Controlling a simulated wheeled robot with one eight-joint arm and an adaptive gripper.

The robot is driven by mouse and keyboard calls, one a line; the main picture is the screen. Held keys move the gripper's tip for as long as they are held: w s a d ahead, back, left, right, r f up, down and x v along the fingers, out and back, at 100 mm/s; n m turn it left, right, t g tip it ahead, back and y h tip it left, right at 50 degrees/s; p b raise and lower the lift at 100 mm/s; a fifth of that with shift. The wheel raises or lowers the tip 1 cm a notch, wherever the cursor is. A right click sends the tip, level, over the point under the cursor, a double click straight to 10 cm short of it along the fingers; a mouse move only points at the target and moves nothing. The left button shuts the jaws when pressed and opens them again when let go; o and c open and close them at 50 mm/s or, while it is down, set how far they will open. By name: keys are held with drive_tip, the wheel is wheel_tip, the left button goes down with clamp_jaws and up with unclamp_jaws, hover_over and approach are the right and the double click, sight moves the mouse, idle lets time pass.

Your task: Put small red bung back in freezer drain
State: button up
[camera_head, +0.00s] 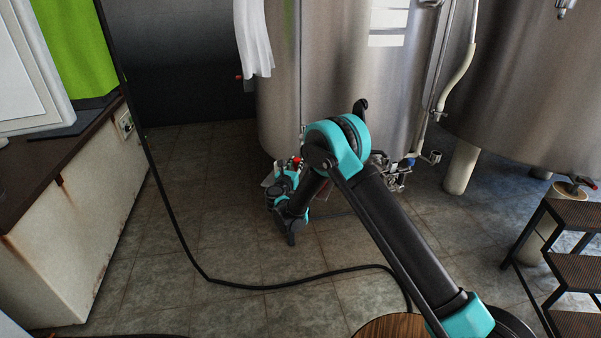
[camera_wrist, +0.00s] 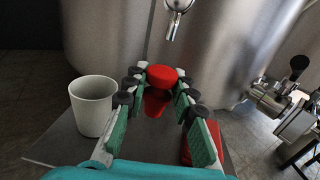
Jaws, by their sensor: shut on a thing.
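The small red bung (camera_wrist: 158,102) is between the fingertips of my gripper (camera_wrist: 160,92) in the wrist view. Its wider round top faces up and its narrower body hangs below. My gripper is shut on it. In the head view my gripper (camera_head: 285,177) is low in front of the large steel tank, with a small bit of red at its tip. The white, rust-stained chest (camera_head: 62,245) at the left, with a dark brown top, looks like the freezer. No drain opening shows clearly on it, and my gripper is well to its right.
A white cup (camera_wrist: 92,105) stands on a grey surface (camera_wrist: 62,150) close left of my gripper. Another red thing (camera_wrist: 187,150) is partly hidden at right. A steel spout (camera_wrist: 176,18) is above. A black cable (camera_head: 250,287) crosses the tiles. Dark steps (camera_head: 572,270) stand at right.

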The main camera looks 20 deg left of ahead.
drive_tip(key=w+f, duration=0.1)
drive_tip(key=w, duration=0.1)
drive_tip(key=w+f, duration=0.1)
drive_tip(key=w, duration=0.1)
drive_tip(key=shift+w+f, duration=0.1)
drive_tip(key=shift+f, duration=0.05)
drive_tip(key=shift+d+f, duration=0.1)
drive_tip(key=shift+f, duration=1.85)
drive_tip(key=shift+w+f, duration=0.15)
drive_tip(key=shift+f, duration=0.25)
drive_tip(key=shift+f, duration=0.1)
drive_tip(key=o, duration=1.1)
drive_tip(key=shift+c, duration=0.2)
